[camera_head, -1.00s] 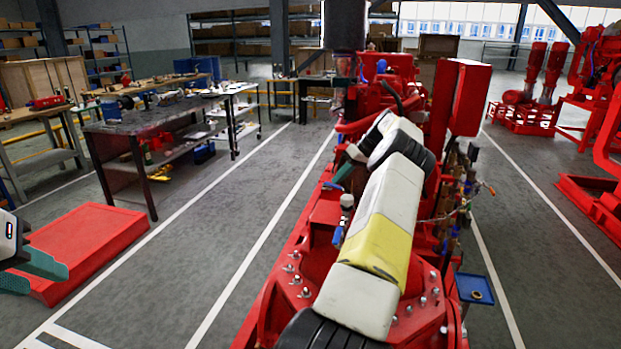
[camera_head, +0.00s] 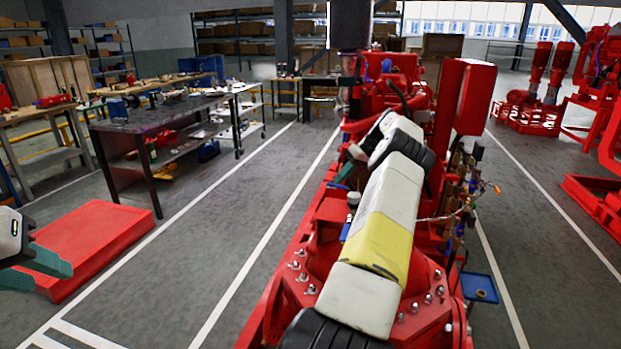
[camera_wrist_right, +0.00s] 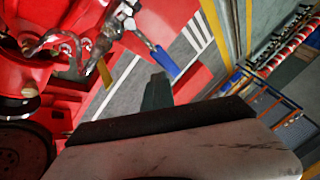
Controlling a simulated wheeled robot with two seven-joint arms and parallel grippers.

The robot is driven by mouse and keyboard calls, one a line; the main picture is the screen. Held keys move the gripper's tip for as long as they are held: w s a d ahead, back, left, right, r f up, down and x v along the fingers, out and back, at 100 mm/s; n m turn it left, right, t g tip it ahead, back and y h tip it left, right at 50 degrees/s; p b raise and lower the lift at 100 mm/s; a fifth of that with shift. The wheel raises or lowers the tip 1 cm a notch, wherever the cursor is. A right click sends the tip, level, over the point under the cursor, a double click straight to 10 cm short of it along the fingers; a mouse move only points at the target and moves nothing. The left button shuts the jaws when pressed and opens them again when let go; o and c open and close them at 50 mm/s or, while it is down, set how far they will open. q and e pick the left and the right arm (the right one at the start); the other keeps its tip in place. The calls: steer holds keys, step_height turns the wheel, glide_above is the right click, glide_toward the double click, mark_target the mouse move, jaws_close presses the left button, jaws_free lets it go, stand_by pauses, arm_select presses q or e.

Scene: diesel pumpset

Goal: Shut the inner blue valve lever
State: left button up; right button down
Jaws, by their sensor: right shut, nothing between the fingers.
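A blue lever (camera_wrist_right: 163,58) on a metal valve (camera_wrist_right: 124,20) shows in the right wrist view, just beyond a dark gripper finger, with a small gap in the picture. In the head view, one blue piece (camera_head: 338,186) lies near my right gripper (camera_head: 350,172), and another (camera_head: 345,232) is partly hidden behind my right arm. I cannot tell which is the inner lever. The right gripper is shut and empty, its green fingertip pointing down-left beside the red engine. It also shows in the wrist view (camera_wrist_right: 157,92). My left gripper (camera_head: 53,277) is open and empty at the left edge.
The red pumpset (camera_head: 325,215) with bolts and pipes surrounds my right arm. A red platform (camera_head: 95,245) lies on the floor at left. A dark workbench (camera_head: 165,115) stands behind it. The floor between is clear.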

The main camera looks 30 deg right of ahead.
steer(key=shift+r, duration=0.1)
steer(key=s+a+r, duration=0.5)
steer(key=s+a, duration=0.6)
steer(key=s, duration=0.1)
steer(key=w+d+r+m+g+h, duration=0.2)
steer(key=w+d+r+m+h, duration=0.2)
steer(key=w+d+m+h, duration=0.7)
steer(key=shift+w+a+f+m+y, duration=0.15)
steer(key=shift+a+f+m+y, duration=0.15)
steer(key=shift+f, duration=1.2)
steer(key=shift+w+a+f+m+y, duration=0.15)
steer(key=shift+a+f+y, duration=0.15)
steer(key=shift+f, duration=1.15)
steer(key=shift+w+a+f+m+y, duration=0.15)
steer(key=shift+a+f+m+y, duration=0.2)
steer(key=shift+f, duration=1.15)
steer(key=shift+d, duration=0.1)
